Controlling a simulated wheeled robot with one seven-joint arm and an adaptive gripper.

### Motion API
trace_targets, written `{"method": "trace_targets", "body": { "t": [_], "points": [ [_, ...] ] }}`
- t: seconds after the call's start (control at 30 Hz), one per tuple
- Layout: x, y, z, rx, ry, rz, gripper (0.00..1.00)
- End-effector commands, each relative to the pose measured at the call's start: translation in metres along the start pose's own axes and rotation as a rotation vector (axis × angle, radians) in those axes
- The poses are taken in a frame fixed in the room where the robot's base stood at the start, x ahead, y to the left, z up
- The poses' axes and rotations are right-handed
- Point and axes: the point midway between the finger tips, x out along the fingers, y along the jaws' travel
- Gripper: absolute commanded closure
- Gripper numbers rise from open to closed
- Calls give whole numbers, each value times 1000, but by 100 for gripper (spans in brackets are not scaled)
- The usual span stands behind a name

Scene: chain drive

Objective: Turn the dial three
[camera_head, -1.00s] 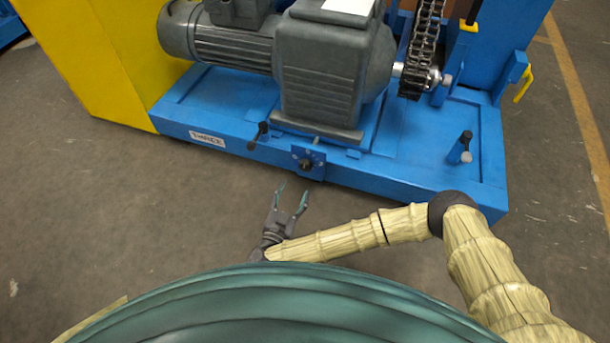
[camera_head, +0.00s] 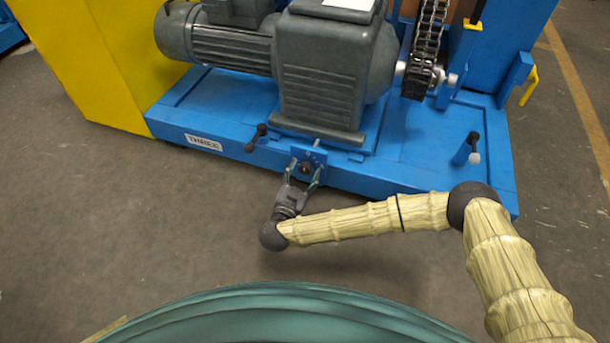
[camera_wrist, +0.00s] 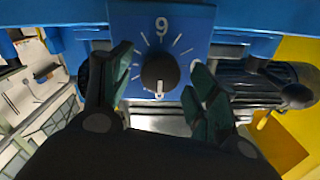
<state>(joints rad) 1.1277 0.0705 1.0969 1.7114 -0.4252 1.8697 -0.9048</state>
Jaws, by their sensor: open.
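The dial, a round dark knob (camera_head: 304,168), sits on a blue plate on the front of the blue machine base, below the grey gearbox. In the wrist view the knob (camera_wrist: 159,72) shows close, ringed by white ticks. A character there looks like a 9, or a 6 if that view is upside down. A small pale mark shows on the knob's lower part there. A "THREE" label (camera_head: 203,142) is on the base, left of the dial. My gripper (camera_head: 303,174) is open, its fingers on either side of the knob. I see no clear contact.
A black-knobbed handle (camera_head: 257,136) sticks out left of the dial. A grey motor and gearbox (camera_head: 325,75) stand above, with a chain (camera_head: 425,50) to the right. Another post (camera_head: 468,150) stands at the base's right. The concrete floor (camera_head: 130,230) in front is clear.

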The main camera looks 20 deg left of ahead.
Motion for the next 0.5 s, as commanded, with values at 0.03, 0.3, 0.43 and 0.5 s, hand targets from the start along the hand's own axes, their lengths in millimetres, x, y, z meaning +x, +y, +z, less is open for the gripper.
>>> {"method": "trace_targets", "body": {
  "t": [0.03, 0.3, 0.43, 0.5],
  "points": [
    [4, 1, 1, 0, 1, 1, 41],
    [10, 0, 0, -1, 0, -1, 41],
    [10, 0, 0, -1, 0, -1, 41],
    [10, 0, 0, -1, 0, -1, 52]
  ]
}}
